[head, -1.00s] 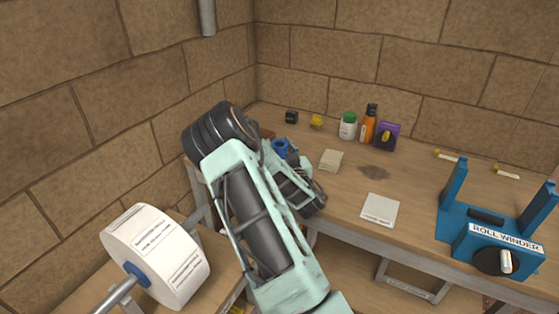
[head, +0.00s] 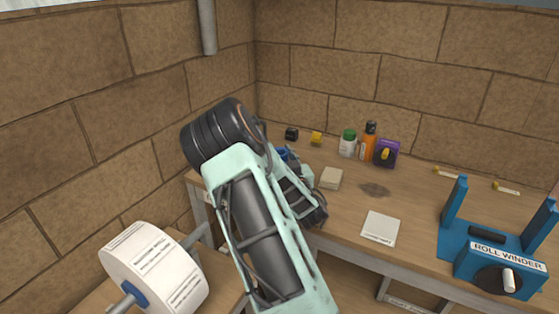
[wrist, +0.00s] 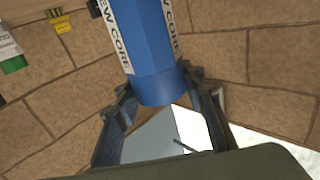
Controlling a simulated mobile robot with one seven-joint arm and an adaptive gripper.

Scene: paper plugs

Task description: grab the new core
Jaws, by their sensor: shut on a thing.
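The new core is a blue cylinder (wrist: 150,55) with white "NEW CORE" labels. In the wrist view it stands between the two fingers, its near end at the fingertips. My gripper (wrist: 162,98) is shut on it.
A blue roll winder (head: 492,252) stands at the bench's right. A white paper roll (head: 155,270) is at lower left. Bottles (head: 348,143), a purple box (head: 387,153) and a yellow clip (head: 316,139) line the back. A white sheet (head: 381,229) lies mid-bench; bare wood surrounds it.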

